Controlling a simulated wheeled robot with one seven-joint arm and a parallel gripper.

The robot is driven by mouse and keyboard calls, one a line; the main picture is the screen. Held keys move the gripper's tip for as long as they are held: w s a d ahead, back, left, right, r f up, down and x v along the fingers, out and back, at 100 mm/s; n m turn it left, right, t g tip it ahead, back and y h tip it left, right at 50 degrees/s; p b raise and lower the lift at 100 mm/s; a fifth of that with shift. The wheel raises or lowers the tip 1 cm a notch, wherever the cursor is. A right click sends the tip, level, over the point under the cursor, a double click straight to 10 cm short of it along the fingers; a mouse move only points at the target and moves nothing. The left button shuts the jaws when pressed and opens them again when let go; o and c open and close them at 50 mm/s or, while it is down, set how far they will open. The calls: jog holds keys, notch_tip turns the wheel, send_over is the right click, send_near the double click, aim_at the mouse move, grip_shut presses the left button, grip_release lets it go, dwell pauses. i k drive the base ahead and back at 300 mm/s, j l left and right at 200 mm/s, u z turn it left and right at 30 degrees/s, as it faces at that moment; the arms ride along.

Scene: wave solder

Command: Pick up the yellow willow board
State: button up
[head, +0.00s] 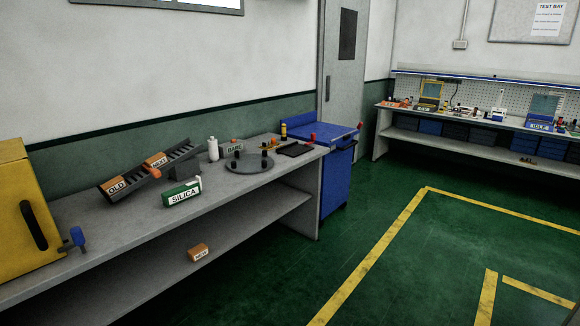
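I cannot make out any board that is clearly the yellow willow board. Several small things, too small to tell apart, lie on the far workbench (462,115) along the right wall, around a yellow-framed open fixture (430,92) and a blue one (543,108) whose sign seems to read IDLE. My gripper is not in view.
A grey bench (130,232) on the left bears a yellow cabinet (22,215), a sloped rack (150,168), a green SILICA box (182,193) and a round grey plate (250,164). A blue cart (338,180) stands at its far end. Green floor (440,240) lies clear.

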aim_at(266, 145)
jog(key=i, duration=2.45)
